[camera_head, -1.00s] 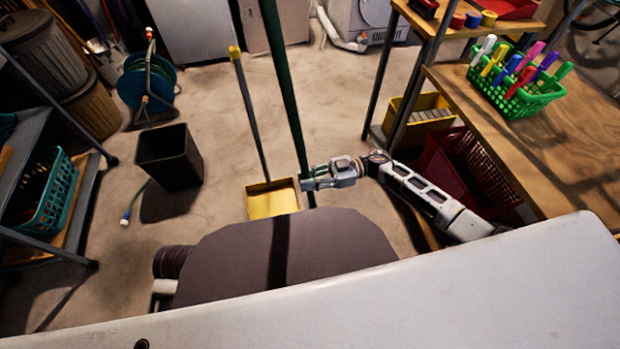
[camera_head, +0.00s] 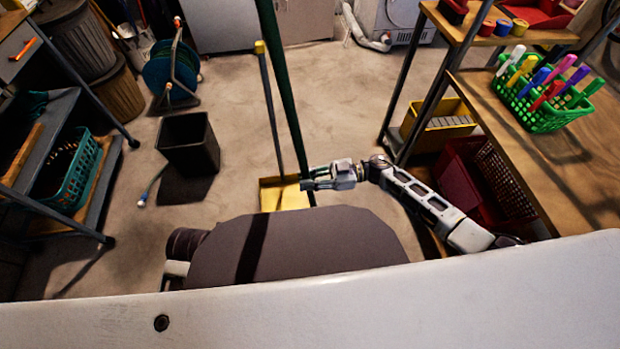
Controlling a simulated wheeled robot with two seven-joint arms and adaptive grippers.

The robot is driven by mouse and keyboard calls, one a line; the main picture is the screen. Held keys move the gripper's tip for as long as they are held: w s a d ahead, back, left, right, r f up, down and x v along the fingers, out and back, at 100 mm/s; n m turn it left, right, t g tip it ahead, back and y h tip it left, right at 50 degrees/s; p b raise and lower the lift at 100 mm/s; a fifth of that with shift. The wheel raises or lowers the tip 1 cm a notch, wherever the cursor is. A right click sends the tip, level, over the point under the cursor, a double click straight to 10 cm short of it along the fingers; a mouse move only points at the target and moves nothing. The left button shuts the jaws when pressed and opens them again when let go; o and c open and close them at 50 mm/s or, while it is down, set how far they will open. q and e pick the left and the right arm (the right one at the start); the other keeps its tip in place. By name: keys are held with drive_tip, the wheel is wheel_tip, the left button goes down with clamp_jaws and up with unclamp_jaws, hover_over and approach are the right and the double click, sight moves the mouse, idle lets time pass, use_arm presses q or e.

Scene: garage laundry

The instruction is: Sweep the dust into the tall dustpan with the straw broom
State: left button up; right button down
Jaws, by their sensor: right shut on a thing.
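My right gripper (camera_head: 318,180) is shut on the long green broom handle (camera_head: 284,88), which stands nearly upright, leaning a little. The broom's straw end is hidden behind my body. The tall dustpan has a yellow pan (camera_head: 285,195) on the floor and a thin grey handle with a yellow tip. It stands just left of the broom handle, and my body hides the pan's near part. I cannot make out any dust on the floor. My left gripper is out of view.
A black bin (camera_head: 188,143) and a hose reel (camera_head: 172,74) stand on the left, with a shelf holding a teal basket (camera_head: 72,178). On the right are a wooden bench (camera_head: 590,150), a red crate (camera_head: 455,170) and a yellow box (camera_head: 440,125). The middle floor is clear.

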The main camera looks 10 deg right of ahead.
drive_tip(key=shift+a, duration=0.15)
drive_tip(key=shift+s+a+p, duration=0.1)
drive_tip(key=shift+a+p, duration=0.55)
drive_tip(key=shift+a, duration=1.5)
drive_tip(key=shift+a, duration=0.6)
drive_tip(key=shift+r+p, duration=0.15)
drive_tip(key=shift+p, duration=0.2)
drive_tip(key=shift+d+r+p, duration=0.35)
drive_tip(key=shift+r+p, duration=0.45)
drive_tip(key=shift+d+r+p, duration=0.3)
drive_tip(key=shift+r+p, duration=0.5)
drive_tip(key=shift+p, duration=0.05)
drive_tip(key=shift+d+r+p, duration=0.35)
drive_tip(key=shift+r+p, duration=0.45)
